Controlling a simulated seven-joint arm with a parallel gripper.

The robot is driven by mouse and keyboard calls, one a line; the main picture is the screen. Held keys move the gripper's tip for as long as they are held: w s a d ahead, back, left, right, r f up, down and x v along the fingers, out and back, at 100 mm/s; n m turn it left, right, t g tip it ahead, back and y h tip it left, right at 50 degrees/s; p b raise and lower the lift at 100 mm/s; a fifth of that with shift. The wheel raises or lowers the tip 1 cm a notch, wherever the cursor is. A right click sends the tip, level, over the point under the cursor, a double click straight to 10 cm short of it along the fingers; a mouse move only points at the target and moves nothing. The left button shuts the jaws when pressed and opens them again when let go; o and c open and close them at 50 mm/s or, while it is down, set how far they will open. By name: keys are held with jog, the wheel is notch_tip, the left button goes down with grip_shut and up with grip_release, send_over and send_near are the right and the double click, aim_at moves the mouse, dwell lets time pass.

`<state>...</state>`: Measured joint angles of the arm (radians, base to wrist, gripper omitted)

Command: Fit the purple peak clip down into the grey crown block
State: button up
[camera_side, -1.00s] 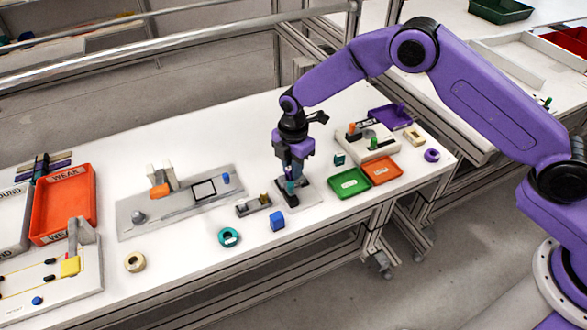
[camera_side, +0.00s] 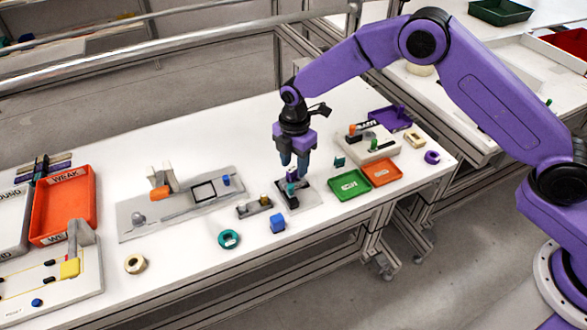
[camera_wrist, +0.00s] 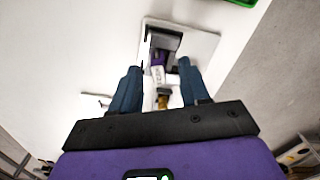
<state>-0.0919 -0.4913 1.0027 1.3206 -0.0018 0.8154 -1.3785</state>
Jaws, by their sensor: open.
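The grey crown block (camera_side: 291,201) stands on a light grey plate (camera_side: 311,192), which also shows in the wrist view (camera_wrist: 203,45). The purple peak clip (camera_side: 292,174) stands upright at the block, just below my fingertips. In the wrist view the purple clip (camera_wrist: 158,58) shows against the dark block (camera_wrist: 162,39). How deep it sits in the block I cannot tell. My gripper (camera_side: 294,170) is open just above the clip. In the wrist view its blue fingers (camera_wrist: 158,68) are apart, with the clip beyond them.
A small grey holder (camera_side: 254,207) with pegs and a blue cube (camera_side: 277,222) lie to the left. A green tray (camera_side: 348,185) and an orange tray (camera_side: 382,172) lie to the right. A teal ring (camera_side: 229,239) lies nearer the front edge.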

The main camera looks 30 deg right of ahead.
aim_at(294, 168)
notch_tip(294, 168, up, 8)
jog(key=shift+r, duration=0.2)
jog(key=s+d+r+m, duration=0.2)
jog(key=s+d+r, duration=0.25)
jog(key=s, duration=0.45)
jog(key=s+d+r+m, duration=0.3)
jog(key=s+r, duration=0.2)
jog(key=s, duration=0.4)
jog(key=s+d+m, duration=0.4)
jog(key=s+d, duration=1)
jog(key=s, duration=0.4)
jog(key=shift+s+d+m, duration=0.25)
jog(key=shift+s+m, duration=0.1)
jog(key=shift+m, duration=0.05)
